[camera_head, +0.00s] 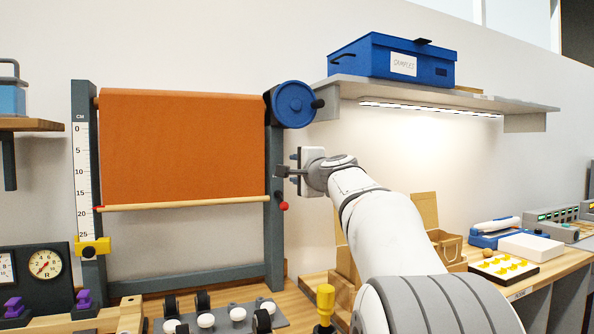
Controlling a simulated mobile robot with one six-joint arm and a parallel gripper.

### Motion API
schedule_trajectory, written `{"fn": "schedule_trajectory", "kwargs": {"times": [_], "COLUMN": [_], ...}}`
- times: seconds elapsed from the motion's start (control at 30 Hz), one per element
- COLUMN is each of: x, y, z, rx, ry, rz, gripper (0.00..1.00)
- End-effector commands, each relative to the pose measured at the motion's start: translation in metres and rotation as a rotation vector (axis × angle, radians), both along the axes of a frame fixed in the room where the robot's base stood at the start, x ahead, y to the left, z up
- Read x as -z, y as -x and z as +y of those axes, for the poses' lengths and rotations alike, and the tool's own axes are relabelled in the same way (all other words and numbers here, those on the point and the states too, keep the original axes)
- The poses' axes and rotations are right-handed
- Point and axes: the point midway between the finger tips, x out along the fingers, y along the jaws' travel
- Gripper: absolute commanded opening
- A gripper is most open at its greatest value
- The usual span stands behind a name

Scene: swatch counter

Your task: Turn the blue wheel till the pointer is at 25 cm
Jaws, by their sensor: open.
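The blue wheel (293,104) sits at the top right of a grey frame, with a dark knob (318,103) on its right side. An orange cloth (182,148) hangs from the frame's top, with a wooden bar (185,203) along its lower edge. A small red pointer (99,208) at the bar's left end is a little above the 20 mark on the white cm scale (81,170). My gripper (288,165) is open and empty, below the wheel and in front of the right post, apart from the wheel in the picture.
A yellow block (93,246) sits at the scale's lower end. A red ball (284,206) is by the right post. A shelf (430,92) with a blue box (395,60) is right of the wheel. A yellow-topped peg (325,297) and a wooden box (440,247) stand below.

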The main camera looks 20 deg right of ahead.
Motion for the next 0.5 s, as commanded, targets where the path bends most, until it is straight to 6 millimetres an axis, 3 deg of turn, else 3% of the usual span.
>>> {"fn": "schedule_trajectory", "kwargs": {"times": [0.17, 0.5], "x": [0.0001, 0.0012], "y": [-0.0001, 0.0079], "z": [0.0, -0.0005], "rx": [0.0, 0.0], "ry": [0.0, 0.0], "rz": [0.0, -0.001], "gripper": [0.55, 0.55]}}
